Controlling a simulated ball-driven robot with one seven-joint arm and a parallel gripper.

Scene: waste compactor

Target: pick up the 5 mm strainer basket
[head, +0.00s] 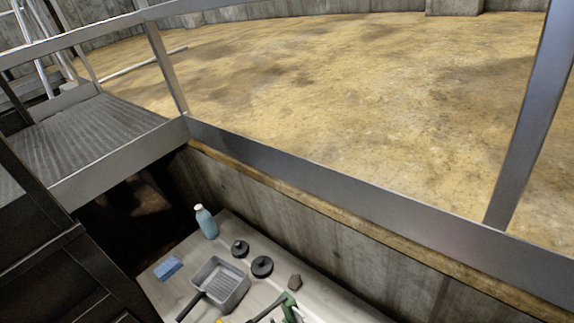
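A grey, square, shallow basket-like thing (222,286) with a dark handle reaching down and left lies on the pale bench top (327,299) near the bottom of the view. It may be the strainer basket, but its mesh and any size marking are too small to read. It looks open at the top, and nothing is seen touching it from above. My gripper is not in view.
Around the basket lie a blue sponge-like block (168,268), a pale blue bottle (206,222), two black round pieces (240,249) (262,267), a brown lump (295,282) and a green-handled tool (290,306). A metal railing (330,172) and concrete wall (300,206) stand behind.

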